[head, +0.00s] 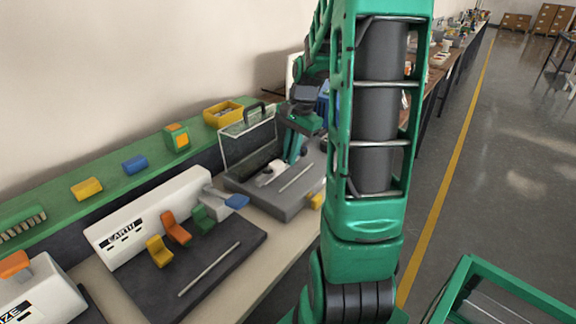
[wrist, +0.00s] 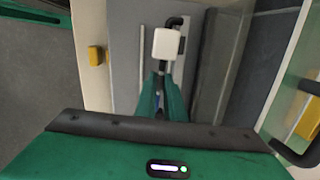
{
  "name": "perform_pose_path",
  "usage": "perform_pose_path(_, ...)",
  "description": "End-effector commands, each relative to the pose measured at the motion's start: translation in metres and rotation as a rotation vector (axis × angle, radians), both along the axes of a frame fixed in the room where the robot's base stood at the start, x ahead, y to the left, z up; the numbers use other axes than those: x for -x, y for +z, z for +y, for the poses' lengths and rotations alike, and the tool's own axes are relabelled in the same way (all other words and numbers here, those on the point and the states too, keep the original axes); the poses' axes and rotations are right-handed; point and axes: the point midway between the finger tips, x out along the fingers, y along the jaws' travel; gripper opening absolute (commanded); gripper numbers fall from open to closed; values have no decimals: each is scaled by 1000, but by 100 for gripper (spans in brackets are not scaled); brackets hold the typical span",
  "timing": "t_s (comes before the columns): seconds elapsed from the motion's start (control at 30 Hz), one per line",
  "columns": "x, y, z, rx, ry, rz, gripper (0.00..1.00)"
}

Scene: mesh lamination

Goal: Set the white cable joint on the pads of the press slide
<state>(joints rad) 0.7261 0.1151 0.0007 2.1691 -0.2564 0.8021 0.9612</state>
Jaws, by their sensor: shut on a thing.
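My gripper (wrist: 163,82) is shut on the white cable joint (wrist: 166,43), a pale block at the fingertips in the wrist view. A short black cable end (wrist: 174,21) curves out beyond it. In the head view the joint (head: 278,167) shows small and pale beneath my gripper (head: 289,160), over the press. The press (head: 272,198) is a grey case with a clear lid raised at the back. I cannot make out the slide's pads; the joint and fingers cover part of the press. I cannot tell whether the joint touches it.
A thin silver rod (head: 296,177) lies on the press beside the joint. The raised clear lid (head: 245,138) stands close behind my gripper. A yellow part (wrist: 96,55) sits at the press's front edge. A white-backed station (head: 150,215) with coloured clamps stands at left.

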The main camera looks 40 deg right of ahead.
Motion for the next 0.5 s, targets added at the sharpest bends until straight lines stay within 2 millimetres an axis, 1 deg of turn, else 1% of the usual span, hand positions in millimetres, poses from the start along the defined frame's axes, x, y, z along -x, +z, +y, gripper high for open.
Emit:
perform_pose_path(0.03,-1,-2,-3,-1,-1,1,0)
perform_pose_path(0.17,-1,-7,-5,-1,-1,1,0)
perform_pose_path(0.27,-1,-17,-5,-2,-1,2,0)
perform_pose_path(0.4,-1,-36,-5,-1,0,2,0)
perform_pose_path(0.5,-1,-40,-5,0,0,1,0)
